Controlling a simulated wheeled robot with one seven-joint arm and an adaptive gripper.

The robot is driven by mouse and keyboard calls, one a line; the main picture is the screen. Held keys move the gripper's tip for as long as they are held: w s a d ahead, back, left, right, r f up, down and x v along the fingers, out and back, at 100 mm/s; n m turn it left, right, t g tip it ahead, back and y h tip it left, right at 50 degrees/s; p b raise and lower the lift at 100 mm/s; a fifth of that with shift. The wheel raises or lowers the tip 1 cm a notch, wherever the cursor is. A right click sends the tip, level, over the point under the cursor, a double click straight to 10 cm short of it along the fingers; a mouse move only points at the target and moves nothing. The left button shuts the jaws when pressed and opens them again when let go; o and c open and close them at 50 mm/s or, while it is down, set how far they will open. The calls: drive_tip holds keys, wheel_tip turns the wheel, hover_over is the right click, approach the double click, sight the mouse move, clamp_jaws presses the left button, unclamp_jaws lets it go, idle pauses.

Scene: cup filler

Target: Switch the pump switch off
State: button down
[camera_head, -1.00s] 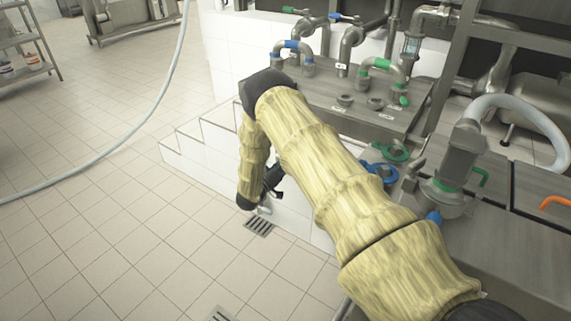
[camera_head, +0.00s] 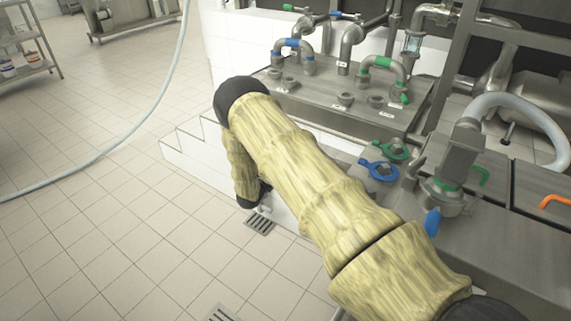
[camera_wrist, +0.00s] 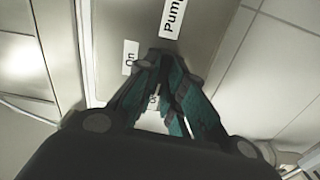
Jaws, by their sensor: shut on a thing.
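In the wrist view, my gripper (camera_wrist: 172,62) is in front of a grey metal panel (camera_wrist: 215,20). Its dark, teal-padded fingers are drawn together at the tips, shut on the pump switch. The switch itself is mostly hidden between the fingers, so I cannot read its position. A white "Pump" label (camera_wrist: 172,18) is above the fingertips. A white "On" label (camera_wrist: 130,57) is just left of them. Another small label (camera_wrist: 154,99) shows between the fingers, too small to read surely. In the head view, my arm hides the switch and nearly all of my gripper.
A metal filling station (camera_head: 330,95) with pipes stands behind my arm. Blue (camera_head: 379,170) and green (camera_head: 394,150) valve handles are close to the arm's right side. White tiled steps (camera_head: 195,150) are behind it. Tiled floor on the left is open, with a drain (camera_head: 260,224).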

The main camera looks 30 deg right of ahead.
drive_tip(key=shift+w+a+n, duration=0.15)
drive_tip(key=shift+n, duration=0.45)
drive_tip(key=c, duration=1.5)
unclamp_jaws()
drive_tip(key=shift+w+a, duration=0.1)
drive_tip(key=shift+d, duration=0.2)
drive_tip(key=v, duration=1.2)
drive_tip(key=shift+f, duration=0.1)
